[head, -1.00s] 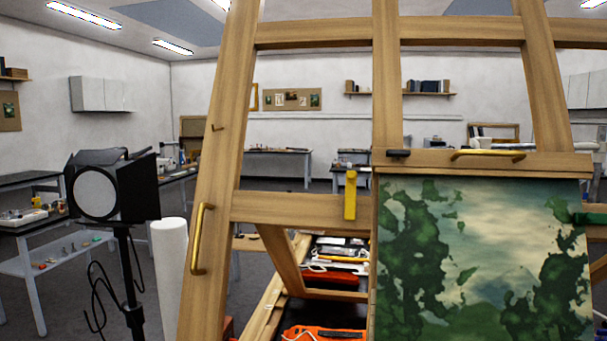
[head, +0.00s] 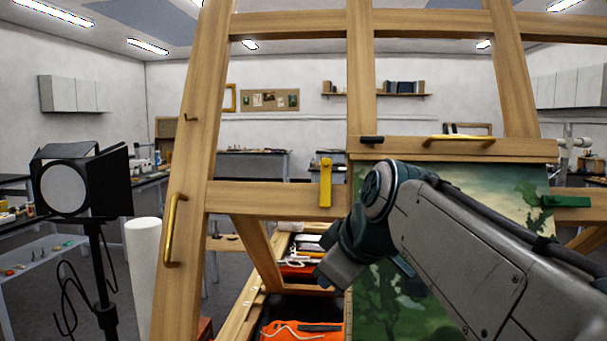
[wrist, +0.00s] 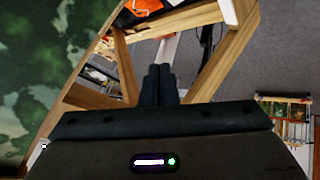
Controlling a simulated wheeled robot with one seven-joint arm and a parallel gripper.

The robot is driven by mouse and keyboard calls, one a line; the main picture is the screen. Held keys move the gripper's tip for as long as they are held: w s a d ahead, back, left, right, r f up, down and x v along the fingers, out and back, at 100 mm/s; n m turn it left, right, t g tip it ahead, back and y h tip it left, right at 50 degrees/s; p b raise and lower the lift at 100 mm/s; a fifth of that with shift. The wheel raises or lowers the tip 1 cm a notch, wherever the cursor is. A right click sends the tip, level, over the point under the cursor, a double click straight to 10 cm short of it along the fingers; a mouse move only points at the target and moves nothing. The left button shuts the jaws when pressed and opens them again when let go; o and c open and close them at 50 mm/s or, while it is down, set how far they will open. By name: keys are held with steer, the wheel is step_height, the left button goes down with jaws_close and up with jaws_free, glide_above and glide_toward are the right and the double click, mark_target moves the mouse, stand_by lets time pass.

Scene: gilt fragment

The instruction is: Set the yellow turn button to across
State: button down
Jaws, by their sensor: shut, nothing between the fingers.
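The yellow turn button (head: 325,183) is upright on the easel's wooden crossbar (head: 265,196), left of the painting (head: 535,190), its long side up and down. My gripper (head: 332,272) is below the button in the head view, in front of the painting's left edge and apart from the button. In the wrist view my gripper (wrist: 160,72) has its two dark fingers together with nothing between them. The yellow button does not show in the wrist view.
A green turn button (head: 566,201) lies level at the painting's right side. A brass handle (head: 174,230) is on the left easel leg. A black studio lamp (head: 80,180) and a white roll (head: 143,265) stand left. An open box with an orange item (head: 300,331) is below.

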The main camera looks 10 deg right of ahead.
steer(key=w+r+n+t+y+b, duration=0.1)
steer(key=r+n, duration=0.4)
steer(key=r, duration=0.5)
steer(key=w+r+n+t+y+b, duration=0.1)
steer(key=w+r+n+t, duration=0.2)
steer(key=r+n, duration=0.3)
step_height(320, 180, up, 5)
steer(key=shift+d+f, duration=0.15)
steer(key=shift+d, duration=0.15)
steer(key=p, duration=0.3)
glide_above(326, 182)
steer(key=s+a, duration=0.2)
step_height(326, 182, down, 4)
steer(key=shift+s+d, duration=0.15)
